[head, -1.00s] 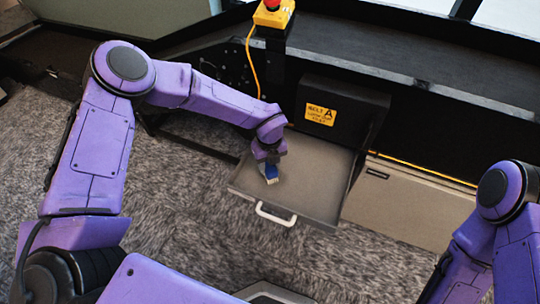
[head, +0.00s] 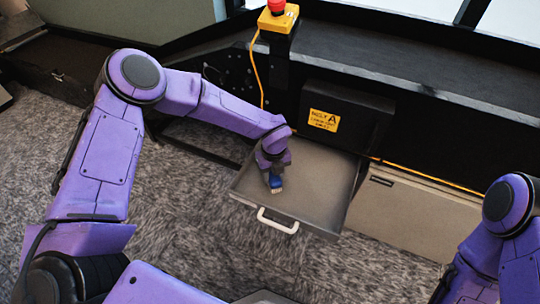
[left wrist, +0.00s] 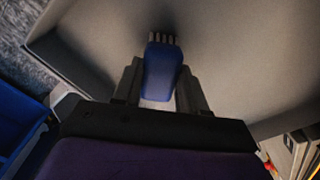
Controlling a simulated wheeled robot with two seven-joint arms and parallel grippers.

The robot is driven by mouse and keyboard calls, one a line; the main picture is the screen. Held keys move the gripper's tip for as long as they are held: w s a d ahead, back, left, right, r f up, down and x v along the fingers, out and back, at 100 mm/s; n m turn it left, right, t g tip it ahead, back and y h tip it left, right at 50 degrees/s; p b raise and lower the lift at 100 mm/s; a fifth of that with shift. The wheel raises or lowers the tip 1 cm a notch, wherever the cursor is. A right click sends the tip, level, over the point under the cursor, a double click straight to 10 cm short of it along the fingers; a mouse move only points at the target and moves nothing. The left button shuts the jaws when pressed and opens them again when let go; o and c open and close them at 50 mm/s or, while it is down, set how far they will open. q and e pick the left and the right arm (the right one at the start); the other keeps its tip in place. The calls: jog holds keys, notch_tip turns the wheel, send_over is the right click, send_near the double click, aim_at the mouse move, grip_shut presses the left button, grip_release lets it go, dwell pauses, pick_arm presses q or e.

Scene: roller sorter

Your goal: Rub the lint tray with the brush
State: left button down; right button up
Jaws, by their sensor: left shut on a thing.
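The lint tray (head: 318,190) is a shallow grey drawer pulled out from the machine, with a white handle (head: 277,221) on its front. My left gripper (head: 272,175) is over the left part of the tray, pointing down. It is shut on the blue brush (head: 275,184). In the left wrist view, the brush (left wrist: 161,72) sits between the two dark fingers, its bristles pointing toward the grey tray floor (left wrist: 235,60). I cannot tell whether the bristles touch the floor. My right arm shows at the right edge, but its gripper is out of view.
A black box with a yellow label (head: 324,120) stands behind the tray. A beige panel (head: 400,215) lies right of the tray. A blue bin (left wrist: 18,125) shows at left in the left wrist view.

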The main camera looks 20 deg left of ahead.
pick_arm(q)
jog(key=shift+a+r+p, duration=0.25)
jog(key=shift+r+p, duration=0.05)
jog(key=shift+p, duration=0.05)
notch_tip(320, 180, up, 3)
jog(key=shift+r+p, duration=0.1)
jog(key=shift+p, duration=0.8)
jog(key=shift+r+p, duration=1.6)
jog(key=shift+r, duration=0.55)
